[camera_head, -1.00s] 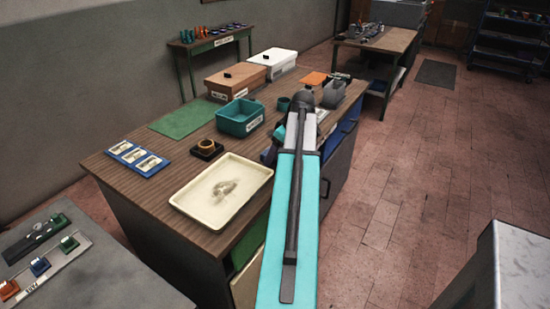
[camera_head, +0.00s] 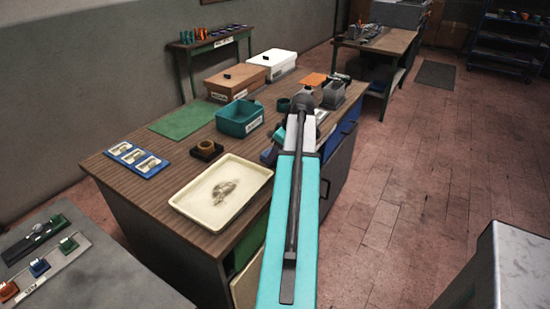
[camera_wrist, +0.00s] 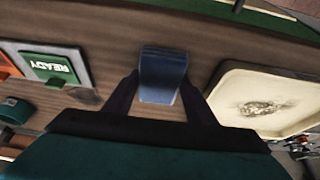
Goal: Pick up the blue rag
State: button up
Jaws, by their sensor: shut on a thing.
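The blue rag (camera_wrist: 161,76) is a folded blue piece in the middle of the wrist view. It sits between the two dark fingers of my gripper (camera_wrist: 160,92), which are shut on it. The brown bench top shows around it, and I cannot tell whether the rag is touching the bench or clear of it. In the head view my arm hides most of the gripper and the rag.
A cream tray (camera_head: 179,203) with a grey smudge lies near the bench's front; it is right of the gripper in the wrist view (camera_wrist: 222,82). A green READY sign (camera_wrist: 52,64) is on the left there. A teal bin (camera_head: 238,127) stands further back.

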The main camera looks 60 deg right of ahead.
jog(key=shift+r, duration=0.1)
jog(key=shift+r+b, duration=0.45)
jog(key=shift+r, duration=1.2)
jog(key=s+d+r+b, duration=0.1)
jog(key=s+d, duration=0.2)
jog(key=s, duration=0.4)
jog(key=s+d+r+b, duration=0.1)
jog(key=s+d+b, duration=0.1)
jog(key=s, duration=0.6)
jog(key=shift+d, duration=0.4)
jog(key=o, duration=0.5)
jog(key=shift+c, duration=0.2)
jog(key=c, duration=0.3)
jog(key=shift+w, duration=0.15)
jog(key=shift+c, duration=0.3)
